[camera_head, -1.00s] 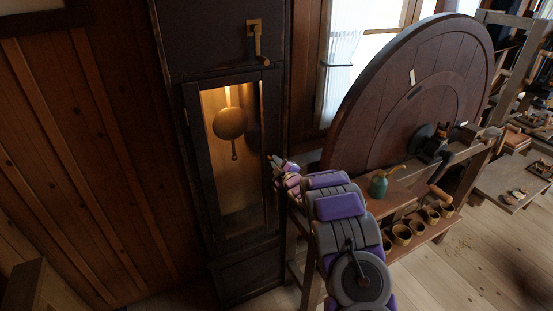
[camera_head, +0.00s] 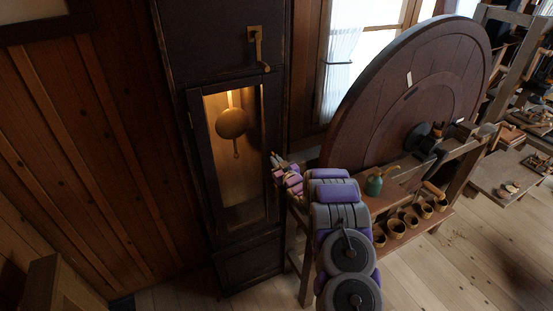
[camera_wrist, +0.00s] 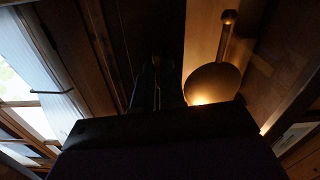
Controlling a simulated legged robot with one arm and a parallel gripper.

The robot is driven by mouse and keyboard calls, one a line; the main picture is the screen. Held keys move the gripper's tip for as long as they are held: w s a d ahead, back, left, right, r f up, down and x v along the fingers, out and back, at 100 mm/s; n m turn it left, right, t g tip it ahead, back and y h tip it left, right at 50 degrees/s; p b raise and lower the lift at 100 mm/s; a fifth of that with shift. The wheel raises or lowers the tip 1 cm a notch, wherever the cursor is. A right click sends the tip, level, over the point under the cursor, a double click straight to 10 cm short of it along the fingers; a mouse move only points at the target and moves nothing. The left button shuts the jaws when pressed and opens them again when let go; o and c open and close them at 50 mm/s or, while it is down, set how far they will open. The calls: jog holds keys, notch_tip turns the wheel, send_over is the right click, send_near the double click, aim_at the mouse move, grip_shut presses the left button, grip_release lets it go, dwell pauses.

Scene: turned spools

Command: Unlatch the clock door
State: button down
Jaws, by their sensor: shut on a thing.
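The clock is a tall dark wooden case with a narrow glazed door (camera_head: 271,205) in its lower part. The door looks closed in its frame. Behind the glass hangs a round brass pendulum (camera_head: 232,124), which the wrist view also shows (camera_wrist: 213,83). My gripper (camera_head: 275,158) is at the door's right edge, about level with a point just below the pendulum bob. It is shut on the door latch, which is small and mostly hidden by the fingers. In the wrist view the fingers are dark and the latch's position is hard to make out.
A brass crank-like handle (camera_head: 257,48) is on the case above the door. A large wooden wheel (camera_head: 400,110) stands right of my arm. Below it, a bench holds a green oil can (camera_head: 374,186) and several small cups (camera_head: 410,219). Floor is open at lower right.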

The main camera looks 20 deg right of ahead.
jog(key=shift+f+m+p, duration=0.15)
jog(key=shift+m+p, duration=0.15)
jog(key=shift+m, duration=0.3)
jog(key=c, duration=1.2)
grip_release()
jog(key=shift+d, duration=0.1)
jog(key=s, duration=1.7)
jog(key=shift+s+d, duration=0.15)
jog(key=shift+d, duration=0.2)
